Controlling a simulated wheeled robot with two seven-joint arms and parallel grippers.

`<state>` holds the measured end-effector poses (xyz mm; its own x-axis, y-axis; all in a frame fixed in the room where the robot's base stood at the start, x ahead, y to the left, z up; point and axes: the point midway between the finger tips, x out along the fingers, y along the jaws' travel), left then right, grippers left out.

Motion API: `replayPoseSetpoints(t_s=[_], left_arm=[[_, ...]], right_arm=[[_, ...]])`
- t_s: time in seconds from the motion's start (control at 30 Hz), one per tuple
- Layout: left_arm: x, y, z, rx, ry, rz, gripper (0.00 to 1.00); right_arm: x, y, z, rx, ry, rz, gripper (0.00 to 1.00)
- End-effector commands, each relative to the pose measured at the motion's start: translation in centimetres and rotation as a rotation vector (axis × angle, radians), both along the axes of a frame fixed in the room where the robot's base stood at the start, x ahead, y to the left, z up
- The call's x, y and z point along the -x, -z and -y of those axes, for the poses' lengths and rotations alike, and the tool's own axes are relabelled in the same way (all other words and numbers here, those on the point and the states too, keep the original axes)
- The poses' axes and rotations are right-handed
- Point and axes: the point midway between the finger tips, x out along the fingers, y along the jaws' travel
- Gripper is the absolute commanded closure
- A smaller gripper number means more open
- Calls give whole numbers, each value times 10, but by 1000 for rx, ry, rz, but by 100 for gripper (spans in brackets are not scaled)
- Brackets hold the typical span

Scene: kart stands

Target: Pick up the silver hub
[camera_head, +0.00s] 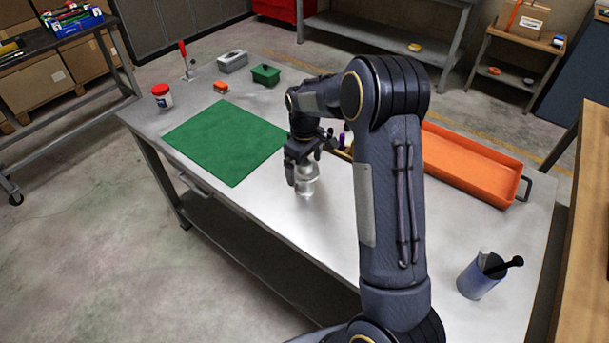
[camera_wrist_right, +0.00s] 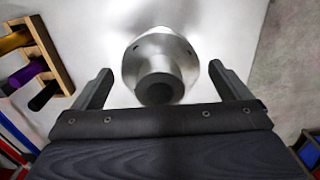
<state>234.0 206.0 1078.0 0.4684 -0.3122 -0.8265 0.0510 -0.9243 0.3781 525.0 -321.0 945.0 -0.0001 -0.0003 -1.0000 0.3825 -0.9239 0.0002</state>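The silver hub (camera_head: 306,180) is a round flanged metal piece with a raised centre boss. It stands on the metal table (camera_head: 330,235), right of the green mat. In the right wrist view the hub (camera_wrist_right: 160,62) sits ahead of and partly between my right gripper's fingers, with a gap on each side. My right gripper (camera_head: 304,172) is just above the hub in the head view. Its two fingers (camera_wrist_right: 160,85) are spread apart in the right wrist view and hold nothing. My left gripper is in neither view.
A green mat (camera_head: 224,142) lies left of the hub. An orange tray (camera_head: 470,165) and a blue cup (camera_head: 480,277) with tools stand to the right. A wooden rack (camera_wrist_right: 45,50) with coloured handles is close by. Bare table lies in front of the hub.

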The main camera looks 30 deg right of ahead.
Motion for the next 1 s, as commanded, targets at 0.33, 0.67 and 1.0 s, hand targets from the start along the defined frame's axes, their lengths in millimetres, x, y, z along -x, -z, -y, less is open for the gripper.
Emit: replayPoseSetpoints(t_s=[0.33,0.67,1.0], left_arm=[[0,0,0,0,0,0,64],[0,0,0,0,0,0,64],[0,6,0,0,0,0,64]], right_arm=[[0,0,0,0,0,0,50],[-1,-3,0,0,0,3,57],[0,-39,-7,-2,-4,7,56]])
